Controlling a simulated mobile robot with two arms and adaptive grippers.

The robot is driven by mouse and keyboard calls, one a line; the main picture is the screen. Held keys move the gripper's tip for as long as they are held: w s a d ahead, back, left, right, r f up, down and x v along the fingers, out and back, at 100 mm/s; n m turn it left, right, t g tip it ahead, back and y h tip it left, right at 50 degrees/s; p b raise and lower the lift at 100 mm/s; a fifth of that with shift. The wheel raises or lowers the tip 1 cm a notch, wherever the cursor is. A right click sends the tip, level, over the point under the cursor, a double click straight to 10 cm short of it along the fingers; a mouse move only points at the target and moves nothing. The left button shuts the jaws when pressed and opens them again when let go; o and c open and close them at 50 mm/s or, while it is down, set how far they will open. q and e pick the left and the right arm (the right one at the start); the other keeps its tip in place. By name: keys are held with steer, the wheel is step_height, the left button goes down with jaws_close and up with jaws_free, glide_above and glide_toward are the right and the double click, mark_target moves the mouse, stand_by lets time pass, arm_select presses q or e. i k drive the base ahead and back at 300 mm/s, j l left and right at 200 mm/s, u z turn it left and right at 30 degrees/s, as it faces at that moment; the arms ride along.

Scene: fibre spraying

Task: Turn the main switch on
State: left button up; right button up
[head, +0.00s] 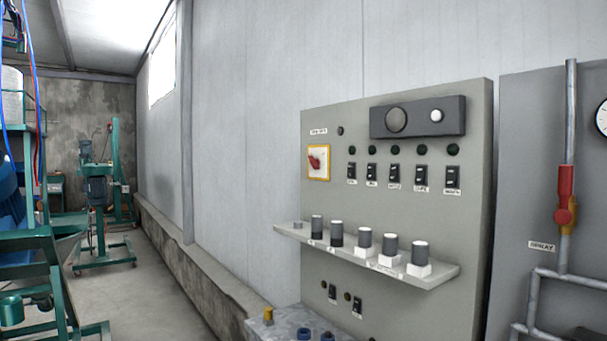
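The main switch (315,162) is a red rotary knob on a white plate with a yellow border. It sits at the upper left of the grey control panel (400,125), below a small label. The red handle looks tilted, but its on or off position cannot be read. Neither of my grippers is in view.
Below the switch, a shelf (290,231) juts from the panel with several dark cylindrical knobs. Several black rocker switches line the panel. A pipe with a red-handled valve (565,190) stands at right. Green machinery (97,190) is at left; open floor (150,285) lies between.

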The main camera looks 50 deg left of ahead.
mark_target(315, 163)
steer(key=u, duration=1.45)
steer(key=j+u, duration=0.1)
steer(key=i+j, duration=0.05)
